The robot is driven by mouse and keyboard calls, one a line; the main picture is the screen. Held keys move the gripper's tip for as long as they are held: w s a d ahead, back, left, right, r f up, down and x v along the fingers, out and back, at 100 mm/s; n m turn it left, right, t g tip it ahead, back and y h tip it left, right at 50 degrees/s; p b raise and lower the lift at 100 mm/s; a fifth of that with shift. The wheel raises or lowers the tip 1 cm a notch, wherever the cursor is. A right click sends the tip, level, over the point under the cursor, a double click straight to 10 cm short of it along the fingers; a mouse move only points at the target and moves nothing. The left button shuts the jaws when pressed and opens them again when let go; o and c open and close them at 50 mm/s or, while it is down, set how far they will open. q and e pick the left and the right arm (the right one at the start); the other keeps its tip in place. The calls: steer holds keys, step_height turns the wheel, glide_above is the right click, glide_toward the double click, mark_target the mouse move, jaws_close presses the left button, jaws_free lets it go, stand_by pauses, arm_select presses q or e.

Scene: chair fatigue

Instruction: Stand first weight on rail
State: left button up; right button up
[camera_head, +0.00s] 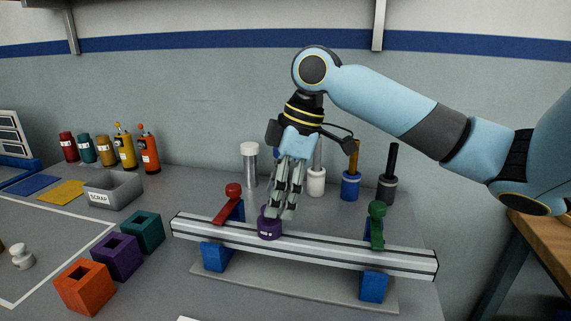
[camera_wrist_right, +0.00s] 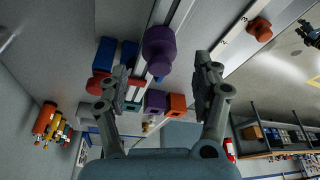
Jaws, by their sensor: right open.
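A purple weight (camera_head: 268,228) with pale marks on its face sits upright at the rail (camera_head: 335,248), between the red and green clamps. My right gripper (camera_head: 282,213) is open, with its fingers pointing down right at the weight's top. In the right wrist view the purple weight (camera_wrist_right: 159,48) shows in the gap just past the two parted fingertips (camera_wrist_right: 160,70), with clear space on both sides. Fingers hide part of the weight's top in the head view. My left gripper is in neither view.
The rail rests on blue supports (camera_head: 373,286) with a red clamp (camera_head: 228,205) and a green clamp (camera_head: 377,225). Orange (camera_head: 85,287), purple (camera_head: 117,257) and teal (camera_head: 142,232) hollow blocks stand at left. Upright handled items (camera_head: 351,184) stand behind. A scrap bin (camera_head: 113,189) is left.

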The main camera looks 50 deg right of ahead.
steer(key=v, duration=0.6)
steer(key=shift+r+p, duration=0.35)
steer(key=shift+p, duration=0.05)
steer(key=shift+s, duration=0.1)
